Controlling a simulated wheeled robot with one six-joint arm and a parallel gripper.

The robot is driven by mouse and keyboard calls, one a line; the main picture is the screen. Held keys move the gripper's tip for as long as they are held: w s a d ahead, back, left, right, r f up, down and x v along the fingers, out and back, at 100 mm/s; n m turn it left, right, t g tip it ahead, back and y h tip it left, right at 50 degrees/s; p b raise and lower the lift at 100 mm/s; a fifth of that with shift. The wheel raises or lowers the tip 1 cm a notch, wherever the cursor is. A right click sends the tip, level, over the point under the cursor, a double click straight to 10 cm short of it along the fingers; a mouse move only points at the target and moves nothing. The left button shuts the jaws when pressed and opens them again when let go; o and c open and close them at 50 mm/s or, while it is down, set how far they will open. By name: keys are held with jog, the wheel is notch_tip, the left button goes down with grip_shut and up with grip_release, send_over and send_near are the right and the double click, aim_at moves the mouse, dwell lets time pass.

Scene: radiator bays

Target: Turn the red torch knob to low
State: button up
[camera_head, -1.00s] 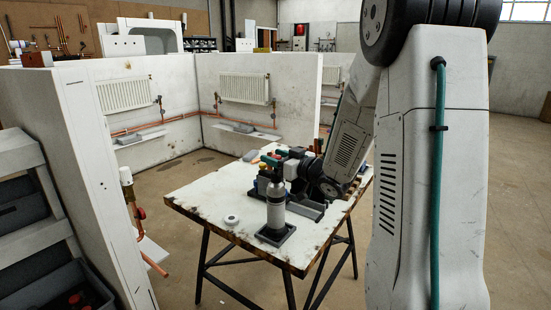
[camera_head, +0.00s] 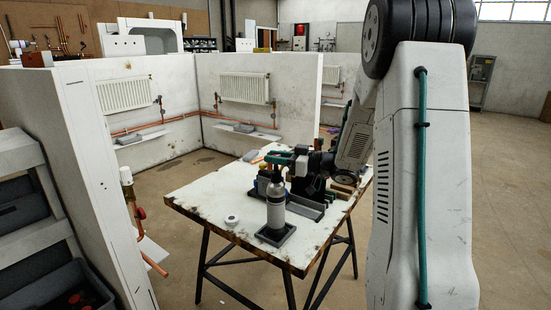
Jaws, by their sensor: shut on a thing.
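The torch (camera_head: 276,210) is a grey-white cylinder with a dark band, standing upright in a black square holder (camera_head: 276,235) near the front edge of the worktable. My gripper (camera_head: 279,161) is at the top of the torch, reaching in from the right, and its jaws are shut at the torch head. The red knob is not clearly visible; the jaws and the torch head cover that spot, so its setting cannot be read.
The worktable (camera_head: 205,190) has a white top on black trestle legs. A small white roll (camera_head: 232,220) lies left of the torch. Radiator bays stand behind.

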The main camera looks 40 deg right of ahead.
dwell(0.3)
jog(key=o, duration=0.9)
jog(key=shift+o, duration=0.2)
jog(key=v, duration=0.7)
jog(key=shift+s+d, duration=0.3)
